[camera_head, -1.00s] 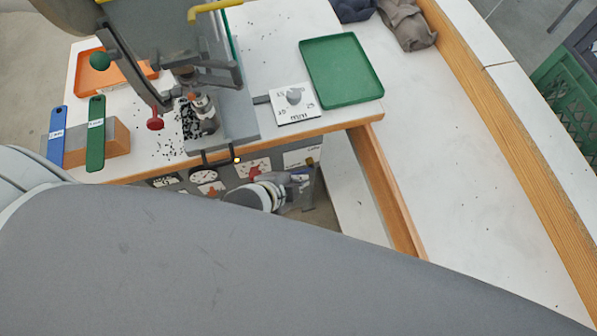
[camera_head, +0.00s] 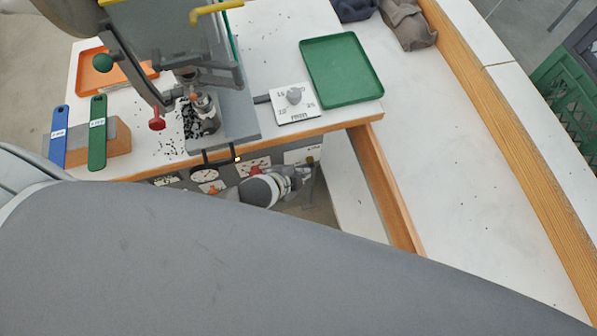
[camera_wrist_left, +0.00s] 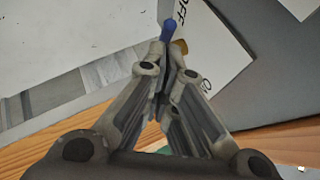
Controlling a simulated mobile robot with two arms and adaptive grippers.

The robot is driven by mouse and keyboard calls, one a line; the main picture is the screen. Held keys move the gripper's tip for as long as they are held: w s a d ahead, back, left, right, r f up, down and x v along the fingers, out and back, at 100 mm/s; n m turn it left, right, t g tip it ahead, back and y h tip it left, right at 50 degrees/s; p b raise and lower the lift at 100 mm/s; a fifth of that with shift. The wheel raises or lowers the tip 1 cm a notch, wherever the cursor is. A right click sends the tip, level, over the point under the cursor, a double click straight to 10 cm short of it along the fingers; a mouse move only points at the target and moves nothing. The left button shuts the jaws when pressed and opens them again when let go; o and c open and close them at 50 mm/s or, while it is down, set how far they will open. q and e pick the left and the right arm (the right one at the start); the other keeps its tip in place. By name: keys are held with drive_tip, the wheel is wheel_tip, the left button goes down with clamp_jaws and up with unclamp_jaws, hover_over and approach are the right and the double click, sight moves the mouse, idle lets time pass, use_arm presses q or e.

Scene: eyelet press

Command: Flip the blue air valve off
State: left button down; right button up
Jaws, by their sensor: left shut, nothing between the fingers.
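The blue air valve handle (camera_wrist_left: 169,30) shows in the left wrist view just beyond my fingertips, with a brass part (camera_wrist_left: 181,46) beside it. The handle lies beside a white label (camera_wrist_left: 205,40) on which "OFF" can partly be read. My left gripper (camera_wrist_left: 165,50) is shut and empty, its tips at the handle; I cannot tell whether they touch it. In the head view my left gripper (camera_head: 300,175) is low at the table's front panel, and the valve cannot be made out there. My right gripper is not in view.
Above the panel stand the press (camera_head: 215,120) with its red knob (camera_head: 157,124), a dial plate (camera_head: 294,104) and a green tray (camera_head: 341,70). A side table (camera_head: 465,170) at the right is mostly clear.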

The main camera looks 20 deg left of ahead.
use_arm(q)
drive_tip(key=shift+s+a+f+t+h+p, duration=0.35)
drive_tip(key=shift+a+f+h, duration=0.2)
drive_tip(key=shift+f, duration=0.3)
drive_tip(key=shift+r, duration=0.15)
